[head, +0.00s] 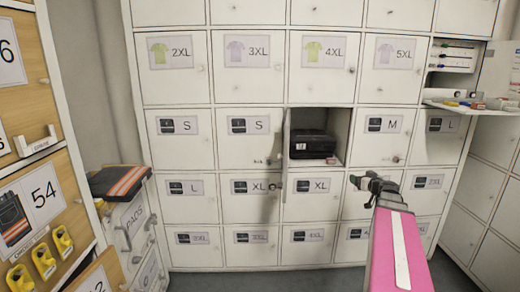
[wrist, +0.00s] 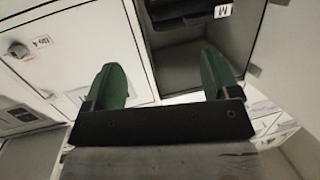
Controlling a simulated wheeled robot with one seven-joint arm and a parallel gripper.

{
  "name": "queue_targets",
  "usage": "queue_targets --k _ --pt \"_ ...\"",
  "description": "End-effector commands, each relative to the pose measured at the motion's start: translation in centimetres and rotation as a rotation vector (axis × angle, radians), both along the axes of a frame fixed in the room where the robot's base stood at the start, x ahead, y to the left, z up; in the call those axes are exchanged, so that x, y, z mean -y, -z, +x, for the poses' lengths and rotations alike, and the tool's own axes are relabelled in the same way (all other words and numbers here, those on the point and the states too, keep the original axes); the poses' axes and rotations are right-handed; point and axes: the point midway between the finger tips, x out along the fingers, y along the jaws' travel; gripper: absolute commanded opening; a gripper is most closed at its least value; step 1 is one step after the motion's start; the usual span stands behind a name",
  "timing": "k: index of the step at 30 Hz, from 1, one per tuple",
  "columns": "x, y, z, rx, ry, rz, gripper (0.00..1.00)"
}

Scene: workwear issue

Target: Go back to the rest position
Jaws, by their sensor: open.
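My gripper (head: 373,186) is at the end of my pink arm, in front of the locker wall and to the lower right of an open compartment (head: 338,119). In the wrist view my gripper (wrist: 162,82) has its two green fingers wide apart with nothing between them. A dark folded item (head: 312,145) with a white label lies in the open compartment. It also shows at the top of the wrist view (wrist: 180,12), beyond the fingers, with a label reading M. My gripper is apart from it.
The locker wall (head: 246,92) has size-labelled doors, mostly shut. At the upper right, a shelf (head: 468,108) holding small items juts out. Wooden cabinets (head: 32,185) stand at the left, beside a white PADS bin (head: 133,222) with dark, orange-striped cloth (head: 120,182) on top.

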Motion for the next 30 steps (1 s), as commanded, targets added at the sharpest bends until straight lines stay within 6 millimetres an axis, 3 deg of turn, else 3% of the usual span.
queue_targets --k 11,20,25,30 --pt "-4.7 2.6 -0.6 -0.112 -0.087 0.032 0.82" --pt "-11.9 7.1 -2.7 -0.335 -0.197 0.072 0.82" --pt "-17.8 11.5 -6.0 -0.583 -0.255 0.087 0.82" --pt "-23.4 16.7 -11.6 -0.922 -0.23 0.057 0.82"
